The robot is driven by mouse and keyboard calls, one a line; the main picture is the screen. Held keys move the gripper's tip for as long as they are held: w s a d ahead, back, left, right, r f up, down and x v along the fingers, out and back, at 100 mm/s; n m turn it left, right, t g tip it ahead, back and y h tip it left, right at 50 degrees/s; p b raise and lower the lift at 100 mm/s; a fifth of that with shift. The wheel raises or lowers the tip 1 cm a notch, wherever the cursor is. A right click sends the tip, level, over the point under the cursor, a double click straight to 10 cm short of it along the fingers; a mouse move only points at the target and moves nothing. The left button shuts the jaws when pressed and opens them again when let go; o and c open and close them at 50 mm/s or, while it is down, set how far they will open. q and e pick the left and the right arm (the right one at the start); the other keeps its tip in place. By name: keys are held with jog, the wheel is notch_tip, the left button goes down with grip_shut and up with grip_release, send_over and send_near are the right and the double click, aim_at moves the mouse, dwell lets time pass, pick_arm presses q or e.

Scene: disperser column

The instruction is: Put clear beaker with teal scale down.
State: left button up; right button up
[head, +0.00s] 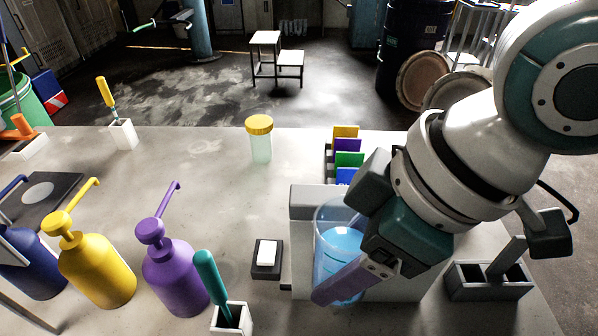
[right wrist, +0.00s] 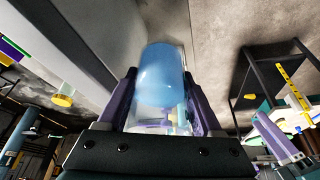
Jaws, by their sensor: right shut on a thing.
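The clear beaker (head: 339,222) holds blue liquid and stands nearly upright in the head view, in front of a grey block. It also shows in the right wrist view (right wrist: 163,85). My right gripper (head: 328,278) is shut on it, with one purple finger across its near side. The other finger is hidden in the head view, but the right wrist view shows a finger on each side of the beaker. No teal scale can be made out. Whether the beaker's base touches a surface cannot be told.
The grey block (head: 302,213) stands close behind and beside the beaker. A small dark pad with a white piece (head: 267,253) lies left of it. Purple (head: 176,270) and yellow (head: 97,268) pump bottles and a yellow-lidded jar (head: 260,145) stand farther left.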

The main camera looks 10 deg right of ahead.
notch_tip(320, 180, up, 2)
jog(key=shift+r, duration=0.2)
jog(key=w+d+r+m+t+h, duration=0.1)
jog(key=d+r+m, duration=0.25)
jog(key=r, duration=0.35)
jog(key=d+r+m+h+p, duration=0.1)
jog(key=d+r+m, duration=0.1)
jog(key=r+m, duration=0.3)
jog(key=w+d+r+m+t+h, duration=0.1)
jog(key=d+r+m+h, duration=0.15)
jog(key=r, duration=0.55)
notch_tip(320, 180, up, 34)
jog(key=p, duration=3.5)
jog(key=shift+a+r+y+p, duration=0.2)
jog(key=shift+y+p, duration=0.15)
jog(key=shift+y, duration=0.1)
jog(key=shift+w, duration=0.1)
